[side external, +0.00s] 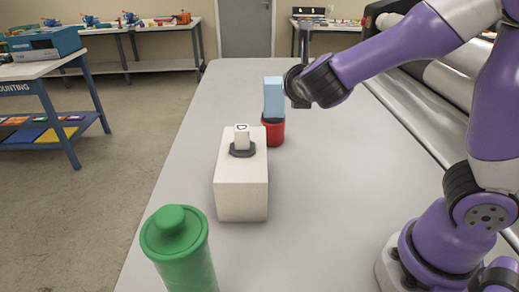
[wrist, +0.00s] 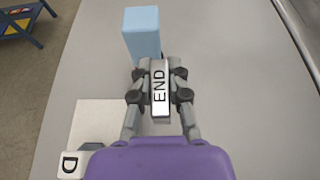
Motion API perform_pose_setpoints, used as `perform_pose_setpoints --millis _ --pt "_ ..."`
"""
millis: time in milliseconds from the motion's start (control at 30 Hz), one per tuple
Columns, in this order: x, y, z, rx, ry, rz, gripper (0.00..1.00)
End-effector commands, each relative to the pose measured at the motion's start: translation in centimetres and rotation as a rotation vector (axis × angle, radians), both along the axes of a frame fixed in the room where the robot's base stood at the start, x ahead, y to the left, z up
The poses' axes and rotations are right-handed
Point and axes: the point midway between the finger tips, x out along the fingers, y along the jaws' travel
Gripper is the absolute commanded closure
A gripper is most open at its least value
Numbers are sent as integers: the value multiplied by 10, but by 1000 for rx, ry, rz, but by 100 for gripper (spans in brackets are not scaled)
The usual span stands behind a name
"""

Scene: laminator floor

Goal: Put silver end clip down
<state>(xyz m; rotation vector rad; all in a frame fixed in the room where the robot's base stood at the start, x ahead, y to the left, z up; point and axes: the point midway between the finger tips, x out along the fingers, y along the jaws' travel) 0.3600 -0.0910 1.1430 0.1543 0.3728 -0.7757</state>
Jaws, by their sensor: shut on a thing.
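My gripper (wrist: 160,76) is shut on the silver end clip (wrist: 160,96), a narrow block lettered END, in the wrist view. The clip is between the two fingertips and its label faces the camera. In the side external view the dark wrist end of my arm is beside the blue block, and I cannot make out the clip there. The wrist view does not show clearly how high the clip is above the table (side external: 330,200).
A light blue block (side external: 273,97) stands in a red cup (side external: 273,132); it also shows just beyond the clip in the wrist view (wrist: 142,32). A white box (side external: 241,190) bears a white D-marked piece (side external: 242,133). A green canister (side external: 180,250) stands in front. A roller machine (side external: 440,110) borders the right.

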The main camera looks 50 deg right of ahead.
Motion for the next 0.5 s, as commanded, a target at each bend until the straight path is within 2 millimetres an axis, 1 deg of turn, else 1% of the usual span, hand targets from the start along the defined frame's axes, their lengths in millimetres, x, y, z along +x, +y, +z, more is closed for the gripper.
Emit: perform_pose_setpoints --millis 33,100,267,367,467,500 --pt "1 0 13 3 -10 -1 100" --pt "2 -3 23 3 -4 -10 100" --pt "20 -28 22 9 4 -73 100" --pt "31 -47 22 12 6 -112 100" --pt "41 -70 23 15 6 -156 100" --pt "45 -81 23 15 7 -174 100"
